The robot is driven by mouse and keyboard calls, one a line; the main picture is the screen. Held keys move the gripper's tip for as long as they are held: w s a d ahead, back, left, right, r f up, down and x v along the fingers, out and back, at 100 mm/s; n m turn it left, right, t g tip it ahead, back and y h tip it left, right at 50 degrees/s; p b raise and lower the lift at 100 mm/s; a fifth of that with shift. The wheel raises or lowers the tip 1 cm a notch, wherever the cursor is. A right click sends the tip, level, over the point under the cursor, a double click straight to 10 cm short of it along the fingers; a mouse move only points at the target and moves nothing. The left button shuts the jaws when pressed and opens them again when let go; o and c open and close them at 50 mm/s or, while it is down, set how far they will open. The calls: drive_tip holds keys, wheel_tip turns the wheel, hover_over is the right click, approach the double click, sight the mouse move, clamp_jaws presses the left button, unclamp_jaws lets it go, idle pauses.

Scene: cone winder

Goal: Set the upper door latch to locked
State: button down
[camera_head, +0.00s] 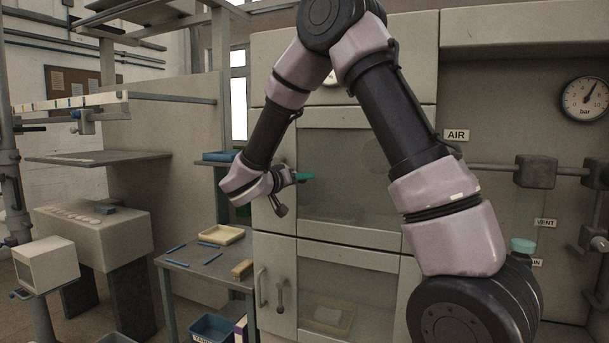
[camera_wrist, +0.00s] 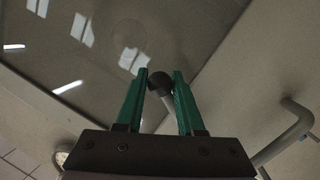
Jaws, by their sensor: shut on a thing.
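My gripper (camera_head: 304,176) is at the upper cabinet door (camera_head: 345,180), near its left edge, with its green fingers pointing right in the head view. In the wrist view the two green fingers of my gripper (camera_wrist: 160,88) are shut on the upper door latch (camera_wrist: 160,79), a pale lever with a dark round knob. The knob shows between the fingertips. The latch's pivot is hidden behind the gripper, so I cannot tell its setting. In the head view my wrist and fingers hide the latch.
A bar handle (camera_wrist: 293,128) stands out from the panel right of the fingers in the wrist view. Below, the lower door has a handle (camera_head: 262,287) and a latch (camera_head: 280,295). A small table (camera_head: 205,275) with a tray (camera_head: 221,235) stands at the left.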

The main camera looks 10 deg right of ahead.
drive_tip(key=shift+w+a+f+m, duration=0.2)
drive_tip(key=shift+a+f+m, duration=0.15)
drive_tip(key=shift+m, duration=0.25)
drive_tip(key=c, duration=0.5)
unclamp_jaws()
drive_tip(key=shift+d, duration=0.1)
